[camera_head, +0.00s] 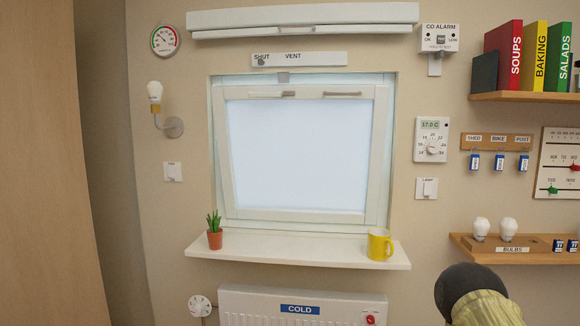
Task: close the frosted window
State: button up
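The frosted window (299,150) is in the middle of the wall, with a pale sash around a milky pane. The sash looks wider at its top than at its bottom, so it tilts inward at the top. A gap shows between its top rail and the frame (345,79). A catch (288,94) and a bar handle (342,94) sit on the top rail. A small grey keeper (283,77) is on the frame above. A SHUT/VENT strip (318,59) has its grey knob at SHUT. No gripper fingers show.
On the sill (300,252) stand a potted cactus (214,232) at left and a yellow mug (379,244) at right. A COLD radiator (300,309) is below. A lamp (156,95) sticks out at left. Shelves (525,97) are at right. A large wooden panel (45,160) fills the far left.

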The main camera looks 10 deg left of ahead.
aim_at(314, 154)
jog(key=k, duration=0.65)
jog(key=u, duration=0.7)
jog(key=i, duration=1.1)
jog(key=u, duration=0.35)
